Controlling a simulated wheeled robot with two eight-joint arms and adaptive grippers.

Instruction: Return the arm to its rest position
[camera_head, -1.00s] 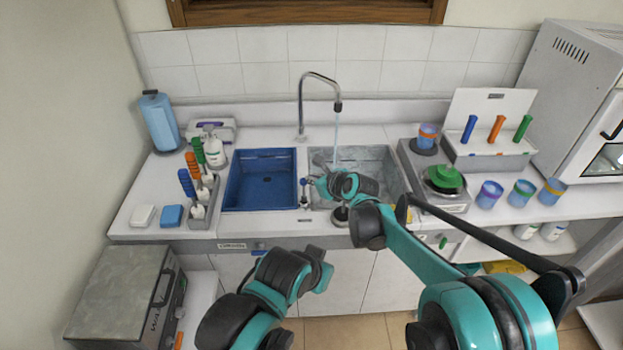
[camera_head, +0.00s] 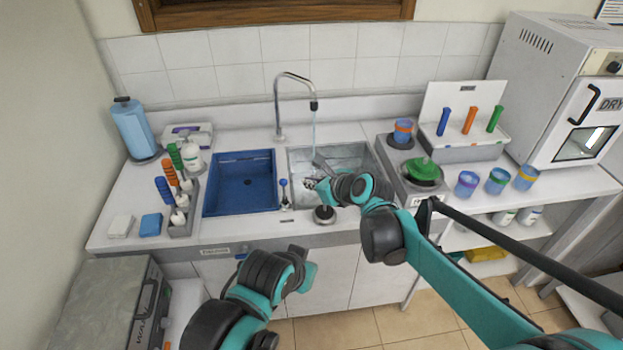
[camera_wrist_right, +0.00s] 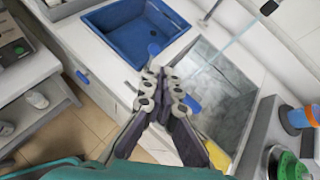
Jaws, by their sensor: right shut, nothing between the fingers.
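My right gripper (camera_head: 311,182) is shut and empty over the front left part of the grey sink basin (camera_head: 358,157). In the right wrist view, its dark fingers (camera_wrist_right: 165,73) are together above the counter edge between the blue basin (camera_wrist_right: 135,35) and the grey basin (camera_wrist_right: 208,85). My right arm reaches in from the lower right. My left arm's black and teal links show at the bottom centre, in front of the cabinet. My left gripper cannot be made out.
Water runs from the tap (camera_head: 281,105) into the grey basin. A bottle rack (camera_head: 184,222) stands at the left. At the right are a green-lidded pot (camera_head: 424,170), several cups, a tube stand (camera_head: 465,151) and a drying oven (camera_head: 566,95). The floor in front is clear.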

